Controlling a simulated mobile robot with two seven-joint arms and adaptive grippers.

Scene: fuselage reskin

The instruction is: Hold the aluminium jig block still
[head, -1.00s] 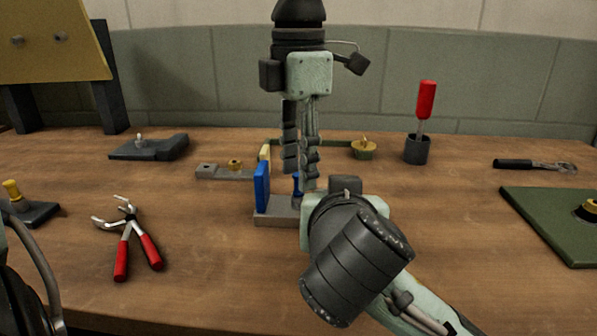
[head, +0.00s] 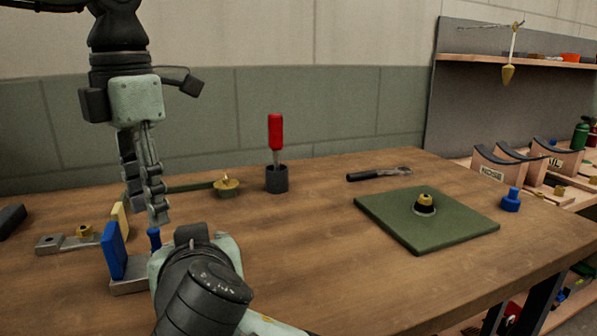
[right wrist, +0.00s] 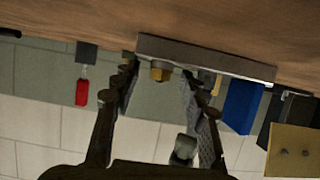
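The aluminium jig block (head: 130,286) is a grey metal block on the bench at lower left in the head view, with an upright blue plate (head: 115,250) at its left end. My right wrist hides part of it. In the right wrist view the block (right wrist: 205,60) appears upside down, with a brass hex piece (right wrist: 161,71) on it. My right gripper (right wrist: 162,85) is open, its fingers apart on either side of the brass piece. My left gripper (head: 147,208) points down above and behind the block; its fingers look apart and hold nothing visible.
A grey bar with a brass knob (head: 84,231) lies left of the block. A wrench (head: 378,174) and green mat (head: 427,232) lie right. The bench middle is clear.

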